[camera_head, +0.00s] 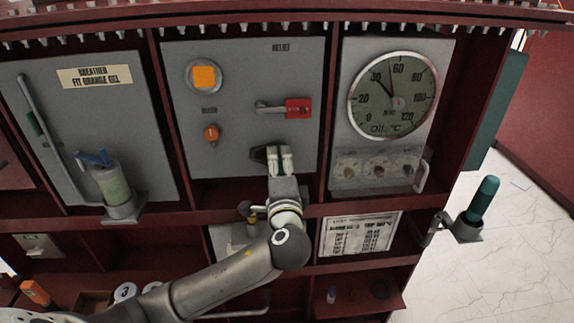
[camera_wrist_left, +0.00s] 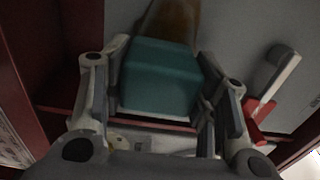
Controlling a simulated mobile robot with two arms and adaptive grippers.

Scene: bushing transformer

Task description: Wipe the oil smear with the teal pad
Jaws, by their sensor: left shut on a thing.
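The teal pad (camera_wrist_left: 160,75) is between the fingers of my left gripper (camera_wrist_left: 158,95) in the left wrist view. The oil smear (camera_wrist_left: 176,20) is a brown patch on the panel, just beyond the pad's far edge in the wrist view. In the head view, the dark smear (camera_head: 259,154) shows just left of the fingertips. I cannot tell whether the pad touches the panel. My right gripper is not in view.
A lever with a red plate (camera_head: 298,108) sticks out above the gripper. An orange knob (camera_head: 211,132) and a lit orange square (camera_head: 204,75) are left of it. A dial gauge (camera_head: 392,95) is at right. A dark red ledge (camera_head: 230,210) runs below the panel.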

